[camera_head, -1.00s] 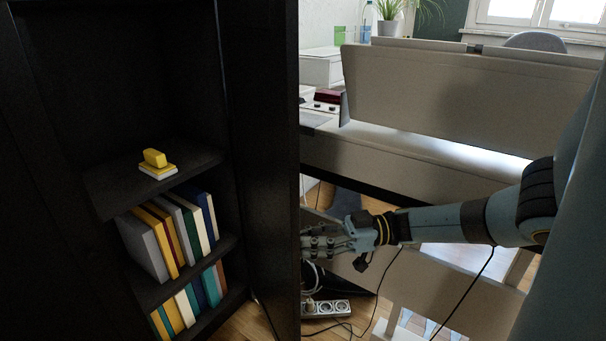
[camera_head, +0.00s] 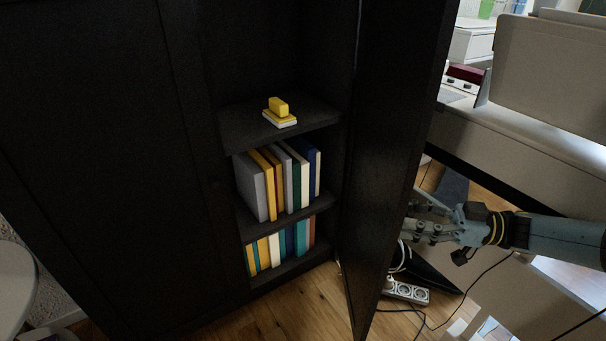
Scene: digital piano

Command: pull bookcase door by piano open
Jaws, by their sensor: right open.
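The black bookcase (camera_head: 214,215) fills the left and middle of the view. Its right-hand door (camera_head: 388,150) stands swung open toward me, hinged on the right side of the opening, and the shelves inside show. My right gripper (camera_head: 412,214) is at the right, by the outer face of the door near its edge. Its fingers are spread and hold nothing. The fingertips are close to the door's edge; I cannot tell if they touch it. My left gripper is not in view.
A yellow block on white and yellow pieces (camera_head: 280,112) lies on the upper shelf. Several books (camera_head: 278,183) fill the lower shelves. The piano (camera_head: 530,130) stands to the right. A power strip (camera_head: 406,292) with cables lies on the wooden floor (camera_head: 290,305) behind the door.

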